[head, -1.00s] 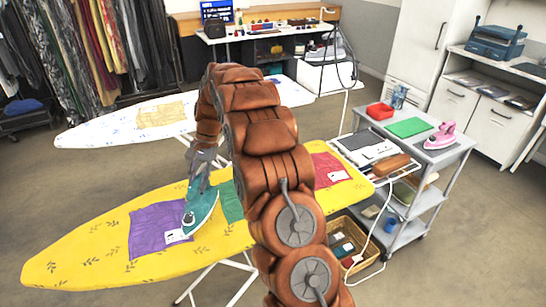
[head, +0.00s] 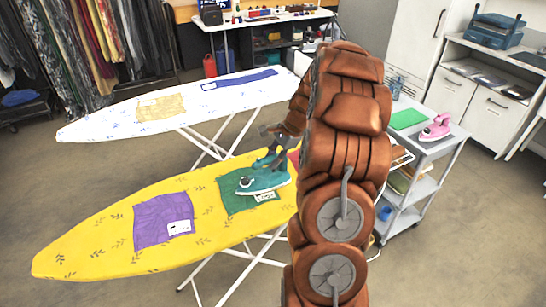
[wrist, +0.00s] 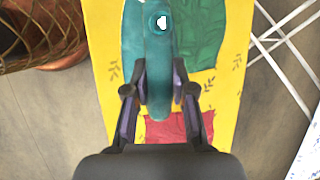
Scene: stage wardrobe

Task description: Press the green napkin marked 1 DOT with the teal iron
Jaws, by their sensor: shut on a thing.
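The teal iron (head: 262,181) is over the right part of the green napkin (head: 232,196) on the yellow ironing board (head: 95,232). The iron looks flat and low; I cannot tell whether its soleplate touches the cloth. My gripper (head: 272,140) is shut on the iron's handle, and the wrist view shows the fingers (wrist: 160,95) on both sides of the handle. A white tag (head: 266,196) shows at the napkin's front edge, its dots too small to read. In the wrist view the green napkin (wrist: 200,35) lies beside the iron (wrist: 133,35).
A purple napkin (head: 163,218) with a white tag lies to the left on the board. A red napkin (wrist: 180,130) lies at the other side, mostly behind my arm in the head view. A white ironing board (head: 110,124) stands behind. A grey cart (head: 440,150) with a pink iron (head: 436,128) stands right.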

